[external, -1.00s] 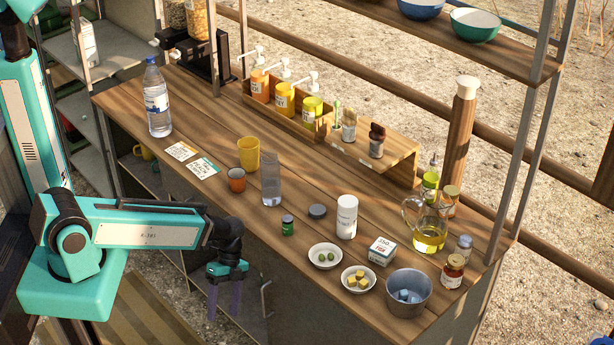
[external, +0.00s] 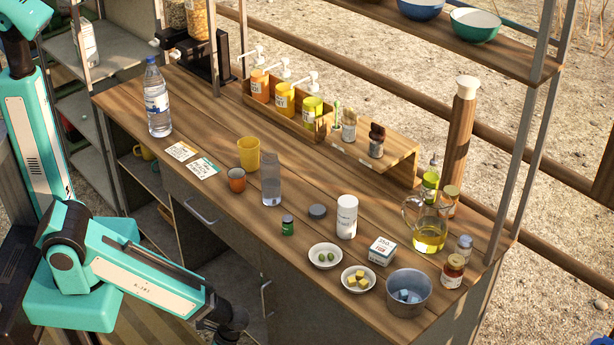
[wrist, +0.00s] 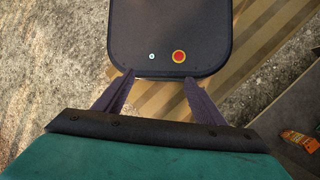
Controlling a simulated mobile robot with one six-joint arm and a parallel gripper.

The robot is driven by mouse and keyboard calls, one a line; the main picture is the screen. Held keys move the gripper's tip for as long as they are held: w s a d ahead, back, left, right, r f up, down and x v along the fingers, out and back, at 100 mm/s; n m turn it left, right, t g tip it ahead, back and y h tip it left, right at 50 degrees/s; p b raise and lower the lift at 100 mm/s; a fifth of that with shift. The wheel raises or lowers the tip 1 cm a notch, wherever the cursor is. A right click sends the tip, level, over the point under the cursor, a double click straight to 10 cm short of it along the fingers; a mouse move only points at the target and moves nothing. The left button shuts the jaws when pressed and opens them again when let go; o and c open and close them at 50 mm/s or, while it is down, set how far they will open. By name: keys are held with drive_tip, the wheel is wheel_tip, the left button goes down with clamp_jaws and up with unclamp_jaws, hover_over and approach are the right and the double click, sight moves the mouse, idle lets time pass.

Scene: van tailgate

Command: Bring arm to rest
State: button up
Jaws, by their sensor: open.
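My gripper shows in the wrist view (wrist: 158,92), with its two dark fingers apart and nothing between them. It points down over a dark rounded panel with a red button, which is part of my own base. In the external view my teal and white arm reaches down to the right in front of the counter. Its dark wrist is at the lower edge of the picture, and the gripper fingers are out of that frame.
Striped matting (wrist: 262,38) and gravel lie below.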

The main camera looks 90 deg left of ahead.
drive_tip(key=shift+n+y, duration=0.8)
drive_tip(key=shift+n, duration=0.1)
drive_tip(key=s+d+f, duration=0.1)
drive_tip(key=s+d+f+b, duration=0.1)
drive_tip(key=f, duration=0.1)
drive_tip(key=shift+s+d+f, duration=0.15)
drive_tip(key=shift+s+f, duration=0.05)
drive_tip(key=shift+f, duration=0.05)
